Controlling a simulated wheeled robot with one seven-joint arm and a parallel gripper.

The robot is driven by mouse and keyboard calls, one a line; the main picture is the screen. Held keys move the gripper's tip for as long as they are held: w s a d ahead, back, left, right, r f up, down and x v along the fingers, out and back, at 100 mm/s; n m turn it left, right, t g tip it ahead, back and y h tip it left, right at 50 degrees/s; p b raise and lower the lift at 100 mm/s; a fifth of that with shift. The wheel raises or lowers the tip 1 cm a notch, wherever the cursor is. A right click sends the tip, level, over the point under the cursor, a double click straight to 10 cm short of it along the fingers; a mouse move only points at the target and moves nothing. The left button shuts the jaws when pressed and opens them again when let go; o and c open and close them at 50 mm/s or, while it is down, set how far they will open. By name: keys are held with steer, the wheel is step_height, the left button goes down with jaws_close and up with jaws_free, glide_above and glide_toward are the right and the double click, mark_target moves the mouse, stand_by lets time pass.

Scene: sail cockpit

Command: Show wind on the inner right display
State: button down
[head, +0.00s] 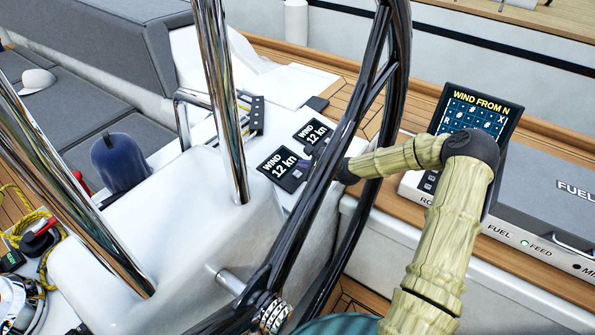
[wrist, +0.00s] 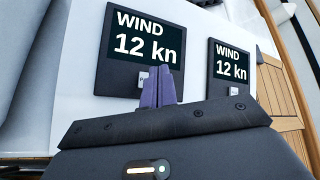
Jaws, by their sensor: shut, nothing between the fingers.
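Two dark square displays stand side by side on the white cockpit pod. The nearer display (head: 283,168) reads "WIND 12 kn"; it is the left, larger one in the wrist view (wrist: 140,45). The other display (head: 313,132) also reads "WIND 12 kn" and is at right in the wrist view (wrist: 231,66). My gripper (wrist: 158,88) is shut and empty, its purple fingers at the lower edge of the nearer display, in front of a small pale button (wrist: 143,80) partly hidden by them. I cannot tell whether they touch it. In the head view the wheel partly hides my gripper.
The dark steering wheel (head: 290,215) crosses in front of my arm and the pod. A shiny steel post (head: 222,90) rises left of the displays. A tilted screen (head: 480,112) at right reads "WIND FROM N". A blue-covered winch (head: 122,165) stands at left.

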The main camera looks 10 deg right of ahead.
steer(key=r, duration=0.1)
steer(key=r+p, duration=0.2)
steer(key=shift+s+d, duration=0.25)
steer(key=shift+f, duration=0.15)
stand_by(0.6)
